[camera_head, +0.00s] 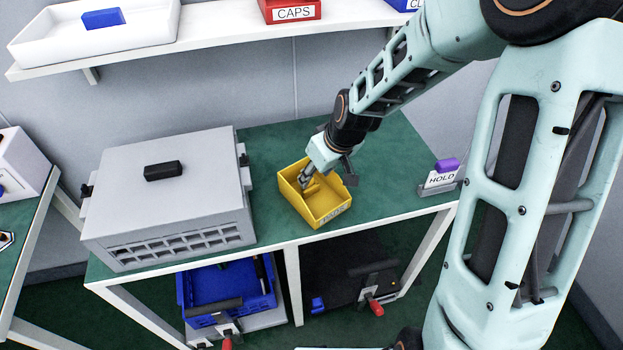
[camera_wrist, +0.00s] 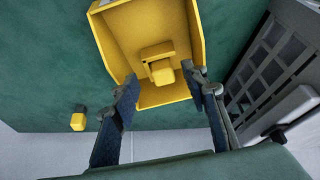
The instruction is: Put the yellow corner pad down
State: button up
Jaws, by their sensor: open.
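A yellow corner pad (camera_wrist: 160,60), a small blocky angled piece, lies inside a yellow bin (camera_wrist: 112,45). The same bin (camera_head: 327,212) stands on the green bench in the head view, with a label on its front. My gripper (camera_head: 307,182) reaches down into the bin. In the wrist view my gripper (camera_wrist: 164,82) is open, its dark fingertips on either side of the pad's near end, with gaps visible. I cannot tell how far above the pad the tips are. In the head view the pad is mostly hidden by the gripper.
A grey case (camera_head: 165,200) stands left of the bin. A HOLD sign (camera_head: 440,178) with a purple piece stands at the bench's right end. A small yellow-and-black item (camera_wrist: 78,120) lies on the bench outside the bin. A shelf (camera_head: 230,48) hangs behind.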

jog(key=shift+p+v, duration=0.3)
jog(key=shift+v, duration=2.1)
